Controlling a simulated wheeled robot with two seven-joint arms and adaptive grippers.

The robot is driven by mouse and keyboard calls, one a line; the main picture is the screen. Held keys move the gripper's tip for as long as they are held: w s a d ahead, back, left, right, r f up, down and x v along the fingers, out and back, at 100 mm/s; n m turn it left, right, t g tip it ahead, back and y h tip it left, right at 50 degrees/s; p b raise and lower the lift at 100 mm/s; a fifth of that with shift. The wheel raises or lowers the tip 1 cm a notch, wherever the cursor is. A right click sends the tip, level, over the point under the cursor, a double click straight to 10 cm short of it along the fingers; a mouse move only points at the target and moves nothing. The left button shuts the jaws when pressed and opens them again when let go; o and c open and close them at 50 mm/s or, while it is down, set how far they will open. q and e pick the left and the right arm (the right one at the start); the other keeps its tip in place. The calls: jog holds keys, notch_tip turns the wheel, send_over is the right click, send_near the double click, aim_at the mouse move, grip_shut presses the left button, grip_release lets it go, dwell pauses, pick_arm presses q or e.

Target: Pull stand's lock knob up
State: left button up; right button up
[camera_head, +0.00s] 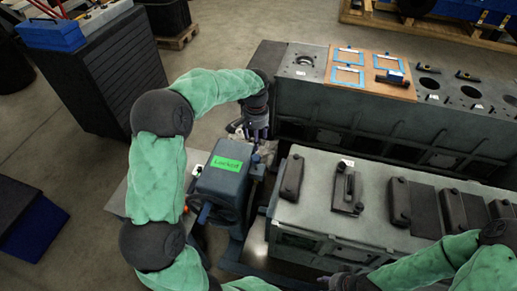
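The stand (220,186) is a dark blue-grey unit with a green label on top that seems to read "Locked". My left gripper (257,133) points down just behind the stand's top, close to metal parts there. Its fingertips are small and partly hidden, so its opening and any contact are unclear. My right gripper (335,283) is low at the bottom edge, near the grey engine block, and only partly seen.
A grey engine block (318,206) with dark covers lies right of the stand. Behind it, a long grey bench (300,97) carries a wooden board (350,84) with blue frames and a tool. A dark cabinet (98,70) stands at upper left. The floor at left is partly clear.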

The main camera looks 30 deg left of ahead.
aim_at(256, 157)
pick_arm(q)
jog(key=f, duration=0.3)
jog(key=f+b, duration=0.1)
jog(key=f, duration=0.6)
jog(key=shift+s+f, duration=0.1)
jog(key=shift+s, duration=0.15)
jog(key=shift+d, duration=0.1)
jog(key=shift+c, duration=0.3)
